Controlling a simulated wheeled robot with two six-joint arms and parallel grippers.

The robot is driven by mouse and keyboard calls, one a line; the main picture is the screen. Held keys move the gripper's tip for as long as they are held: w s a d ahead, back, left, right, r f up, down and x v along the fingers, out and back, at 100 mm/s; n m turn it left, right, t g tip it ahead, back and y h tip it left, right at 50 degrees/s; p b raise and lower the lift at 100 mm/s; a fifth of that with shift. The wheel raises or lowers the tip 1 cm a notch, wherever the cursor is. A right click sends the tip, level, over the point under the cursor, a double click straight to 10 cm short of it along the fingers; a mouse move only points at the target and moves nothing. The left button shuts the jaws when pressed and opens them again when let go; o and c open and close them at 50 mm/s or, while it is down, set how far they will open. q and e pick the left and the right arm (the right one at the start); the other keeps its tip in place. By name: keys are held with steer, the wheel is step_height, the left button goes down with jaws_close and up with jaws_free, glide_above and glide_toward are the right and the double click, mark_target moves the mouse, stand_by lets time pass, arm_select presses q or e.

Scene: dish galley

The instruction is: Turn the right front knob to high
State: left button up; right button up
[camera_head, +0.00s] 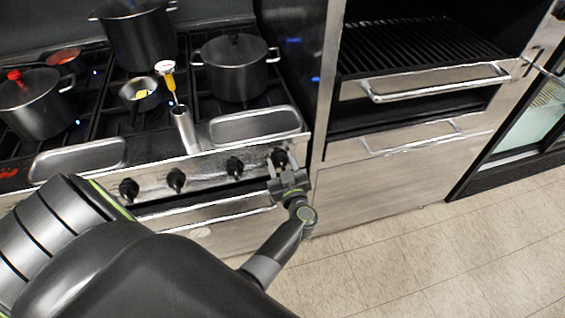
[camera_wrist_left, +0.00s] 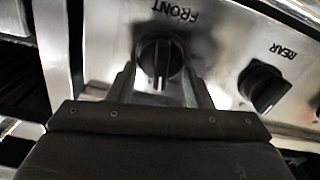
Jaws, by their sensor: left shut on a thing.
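The right front knob (camera_head: 279,157) is the rightmost black knob on the range's steel front panel. In the left wrist view the knob (camera_wrist_left: 158,58) sits under the word FRONT, which appears turned over, and its white mark points down the picture. My left gripper (camera_head: 282,167) is at this knob, with one finger on each side, shut on it. In the wrist view the fingers (camera_wrist_left: 160,88) flank the knob's lower part. My right gripper is not in view.
The REAR knob (camera_wrist_left: 263,86) is close beside it; it also shows in the head view (camera_head: 235,167). More knobs (camera_head: 176,180) run left. A handle bar (camera_head: 205,215) lies below the panel. Pots (camera_head: 235,68) stand on the burners. A steel cabinet (camera_head: 400,170) stands right; floor there is clear.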

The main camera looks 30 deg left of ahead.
arm_select(q)
steer(key=shift+s+a+n, duration=0.1)
steer(key=shift+n, duration=0.8)
steer(key=n, duration=0.5)
steer(key=shift+s+a+f+b, duration=0.15)
steer(key=shift+s+f+b, duration=0.05)
steer(key=shift+f+b, duration=0.1)
steer(key=n+b, duration=0.1)
steer(key=n, duration=0.2)
steer(key=shift+f, duration=0.15)
steer(key=n, duration=0.1)
steer(key=n+b, duration=0.1)
steer(key=n, duration=0.1)
steer(key=n+b, duration=0.1)
steer(key=shift+s+a+f+n, duration=0.1)
steer(key=shift+s+f+n, duration=0.05)
steer(key=shift+f+n, duration=0.2)
steer(key=shift+f+n+b, duration=0.1)
steer(key=shift+n+b, duration=0.95)
steer(key=shift+n, duration=1.2)
steer(key=o, duration=1)
